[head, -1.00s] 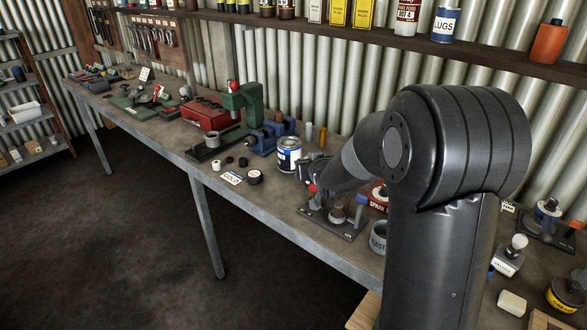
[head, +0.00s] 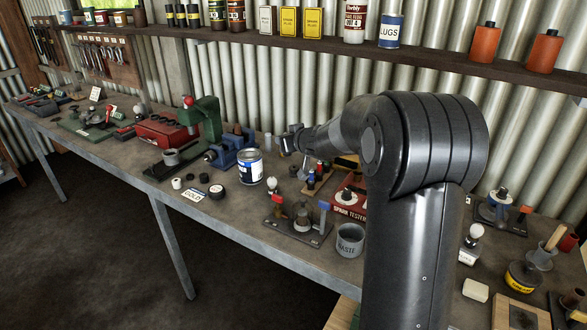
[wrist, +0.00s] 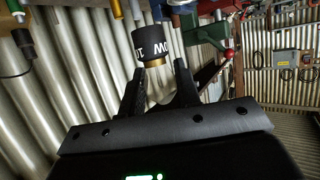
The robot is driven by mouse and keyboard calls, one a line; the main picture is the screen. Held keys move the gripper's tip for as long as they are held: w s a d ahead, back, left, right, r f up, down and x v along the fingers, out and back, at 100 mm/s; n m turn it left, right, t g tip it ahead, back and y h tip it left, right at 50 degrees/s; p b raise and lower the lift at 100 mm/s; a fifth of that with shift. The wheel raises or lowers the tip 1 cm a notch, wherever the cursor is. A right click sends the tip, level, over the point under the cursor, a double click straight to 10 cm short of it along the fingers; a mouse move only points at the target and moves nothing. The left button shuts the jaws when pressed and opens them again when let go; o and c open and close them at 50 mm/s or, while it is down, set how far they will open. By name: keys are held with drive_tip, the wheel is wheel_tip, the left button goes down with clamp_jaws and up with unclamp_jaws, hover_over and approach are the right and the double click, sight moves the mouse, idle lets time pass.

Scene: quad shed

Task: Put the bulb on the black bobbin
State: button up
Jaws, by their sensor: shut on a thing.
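My gripper (head: 291,140) is raised above the back of the bench, beyond the blue-labelled can.
The paint can (head: 249,168), blue vise (head: 232,153) and green press (head: 207,117) stand near my gripper. A clamp fixture (head: 299,222) and a waste cup (head: 350,240) stand at the front edge. A loaded shelf (head: 430,54) runs above the bench.

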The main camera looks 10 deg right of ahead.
drive_tip(key=w+d+r+n+g+y, duration=0.2)
drive_tip(key=w+d+r+n+y, duration=0.15)
drive_tip(key=w+d, duration=0.3)
drive_tip(key=s+d+f+n+g+y, duration=0.2)
drive_tip(key=d+f+n+g+y, duration=0.15)
drive_tip(key=d+f, duration=0.3)
hover_over(294, 167)
drive_tip(key=shift+t, duration=0.45)
wheel_tip(294, 167, down, 6)
drive_tip(key=shift+s+r, duration=0.1)
drive_tip(key=shift+f, duration=2)
drive_tip(key=shift+f, duration=0.1)
drive_tip(key=o, duration=1)
